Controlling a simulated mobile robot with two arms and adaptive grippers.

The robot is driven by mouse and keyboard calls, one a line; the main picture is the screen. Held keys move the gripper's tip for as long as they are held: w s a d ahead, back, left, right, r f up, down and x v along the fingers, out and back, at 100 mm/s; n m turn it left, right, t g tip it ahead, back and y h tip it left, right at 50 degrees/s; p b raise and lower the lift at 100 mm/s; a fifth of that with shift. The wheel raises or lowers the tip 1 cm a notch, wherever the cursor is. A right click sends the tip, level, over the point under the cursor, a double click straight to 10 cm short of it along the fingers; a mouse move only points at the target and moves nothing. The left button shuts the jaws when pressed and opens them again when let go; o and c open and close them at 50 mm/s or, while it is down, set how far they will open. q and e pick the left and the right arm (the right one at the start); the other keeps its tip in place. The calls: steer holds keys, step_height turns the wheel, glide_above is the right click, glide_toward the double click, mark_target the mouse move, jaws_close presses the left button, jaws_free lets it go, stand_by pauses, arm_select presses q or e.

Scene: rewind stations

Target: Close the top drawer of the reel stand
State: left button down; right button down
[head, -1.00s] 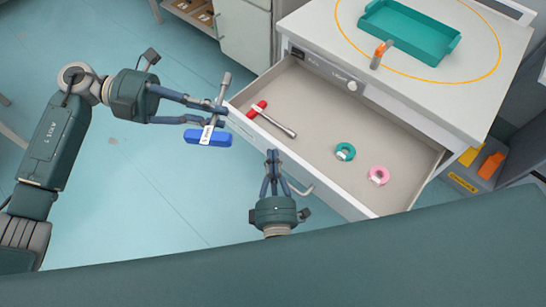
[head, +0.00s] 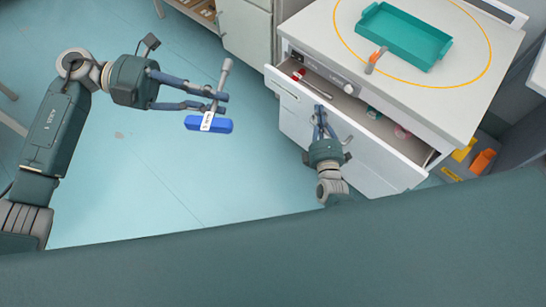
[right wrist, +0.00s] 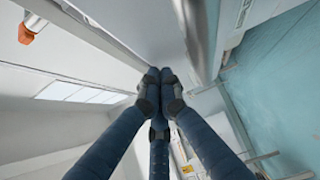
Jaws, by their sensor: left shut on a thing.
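Inside the gap show part of a red-handled tool (head: 298,75), part of a teal ring (head: 372,113) and part of a pink ring (head: 401,131). My right gripper (head: 319,112) is at the drawer's front, its fingers together with nothing seen between them; the right wrist view also shows the closed fingertips (right wrist: 155,78). Whether they touch the front is unclear.
A teal tray (head: 405,36) and a small orange-and-grey item (head: 375,60) are on the stand's top. A grey bin with orange and yellow items (head: 482,161) stands at the stand's right. Open floor (head: 150,180) lies to the left.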

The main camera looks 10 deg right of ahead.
steer(key=shift+w+d+b, duration=0.2)
steer(key=shift+w+d, duration=0.65)
steer(key=shift+d, duration=0.25)
steer(key=shift+w+d+b, duration=0.2)
steer(key=shift+w+d, duration=0.6)
steer(key=shift+d, duration=0.25)
